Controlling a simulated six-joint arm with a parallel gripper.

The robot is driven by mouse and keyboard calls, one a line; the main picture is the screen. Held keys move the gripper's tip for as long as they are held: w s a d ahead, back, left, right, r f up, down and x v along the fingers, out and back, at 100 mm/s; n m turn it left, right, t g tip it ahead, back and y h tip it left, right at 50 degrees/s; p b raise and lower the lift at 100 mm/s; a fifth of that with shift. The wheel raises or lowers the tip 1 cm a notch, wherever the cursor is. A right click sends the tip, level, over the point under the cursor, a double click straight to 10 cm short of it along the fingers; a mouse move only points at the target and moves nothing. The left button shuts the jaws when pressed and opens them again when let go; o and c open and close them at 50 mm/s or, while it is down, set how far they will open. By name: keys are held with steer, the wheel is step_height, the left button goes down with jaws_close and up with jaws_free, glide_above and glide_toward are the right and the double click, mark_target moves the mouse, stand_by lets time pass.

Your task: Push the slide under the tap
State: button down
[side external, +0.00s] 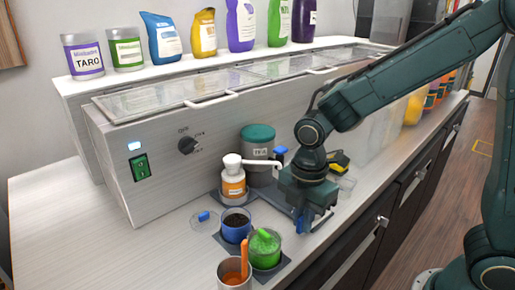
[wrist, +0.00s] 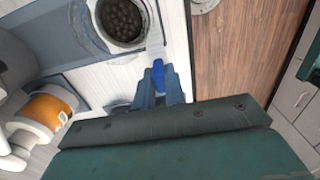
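The slide's blue handle (wrist: 158,75) sits between the fingertips of my gripper (wrist: 160,88) in the wrist view, and the fingers look closed on it. A pale strip runs from the handle up to a clear ring around a cup of dark brown balls (wrist: 124,20). In the side view my gripper (side external: 305,222) points down at the counter's front edge and hides most of the slide. Behind it a grey canister with a green lid (side external: 258,142) stands beside a blue lever (side external: 280,151), which looks like the tap. The tap's outlet is hidden.
A pump bottle with an orange label (side external: 234,186) stands left of my gripper. A blue cup (side external: 236,226), a green cup (side external: 264,250) and a cup with an orange stick (side external: 234,273) stand in front. A clear disc with a blue tab (side external: 203,216) lies left.

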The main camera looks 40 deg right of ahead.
steer(key=shift+w, duration=2.4)
steer(key=c, duration=1.5)
jaws_free()
steer(key=shift+o, duration=0.2)
step_height(320, 180, up, 14)
